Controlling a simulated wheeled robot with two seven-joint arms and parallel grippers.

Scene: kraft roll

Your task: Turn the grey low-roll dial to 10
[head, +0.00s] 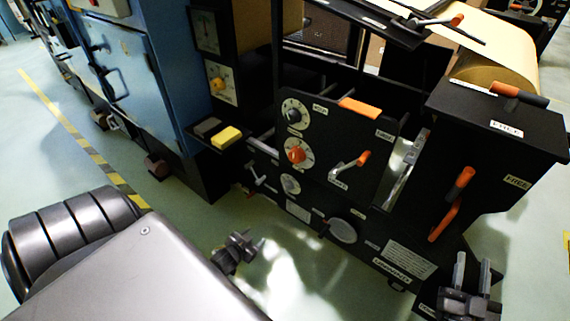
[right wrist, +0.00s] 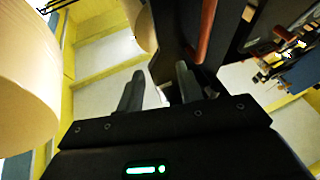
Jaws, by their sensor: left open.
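The black machine panel (head: 335,135) carries three round dials in a column on its left side. The top dial (head: 294,114) has a dark grey knob, the middle dial (head: 297,153) an orange knob, and the lowest dial (head: 290,185) a grey knob. The labels and scale numbers are too small to read, so I cannot tell which is the low-roll dial or its setting. My left gripper (head: 240,250) is open and empty, below and left of the dials, apart from the panel. My right gripper (head: 470,285) is at the lower right; its fingers (right wrist: 158,90) stand apart with nothing between them.
An orange-tipped lever (head: 350,170) sticks out right of the dials. Orange handles (head: 452,205) are on the right-hand box; one bar also shows in the right wrist view (right wrist: 205,30). A yellow block (head: 227,137) sits on a ledge left of the panel. Kraft paper (head: 500,50) lies behind.

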